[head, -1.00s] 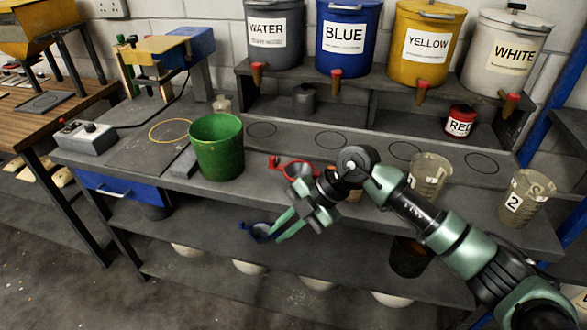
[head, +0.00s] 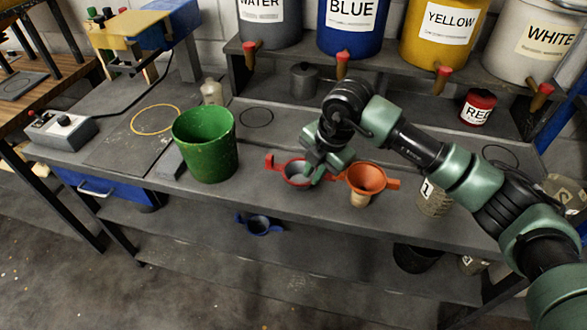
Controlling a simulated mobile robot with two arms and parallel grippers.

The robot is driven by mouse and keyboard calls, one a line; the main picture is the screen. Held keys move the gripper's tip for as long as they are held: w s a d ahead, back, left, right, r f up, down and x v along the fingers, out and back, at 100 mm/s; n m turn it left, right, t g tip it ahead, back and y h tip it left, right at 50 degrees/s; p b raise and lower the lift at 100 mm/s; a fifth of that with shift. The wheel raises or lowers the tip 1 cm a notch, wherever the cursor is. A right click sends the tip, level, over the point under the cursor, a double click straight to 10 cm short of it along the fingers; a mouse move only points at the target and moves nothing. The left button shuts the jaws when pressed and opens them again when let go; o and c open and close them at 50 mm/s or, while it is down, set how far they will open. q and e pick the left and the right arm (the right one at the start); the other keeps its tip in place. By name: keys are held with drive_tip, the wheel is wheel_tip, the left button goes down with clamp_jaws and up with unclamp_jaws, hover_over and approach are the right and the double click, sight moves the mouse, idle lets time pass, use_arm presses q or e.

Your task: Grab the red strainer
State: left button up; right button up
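The red strainer (head: 289,174) is on the grey bench top, right of the green bucket, with its tab handle pointing left. My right gripper (head: 316,178) points down at the strainer's right side, its fingers at or over the rim. The gripper's own body covers part of the strainer, and I cannot tell whether the fingers touch it or how far apart they are. My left gripper is not in view.
An orange strainer (head: 367,178) stands close right of my gripper on a small cup. The green bucket (head: 206,150) stands to the left. A blue strainer (head: 259,225) is on the lower shelf. Labelled paint buckets line the raised back shelf.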

sight(309, 182)
drive_tip(key=x, duration=0.4)
drive_tip(key=shift+p, duration=0.4)
drive_tip(key=shift+w+f, duration=0.15)
drive_tip(key=shift+f, duration=0.15)
clamp_jaws()
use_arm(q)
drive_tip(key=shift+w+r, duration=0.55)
use_arm(e)
drive_tip(key=shift+r, duration=0.1)
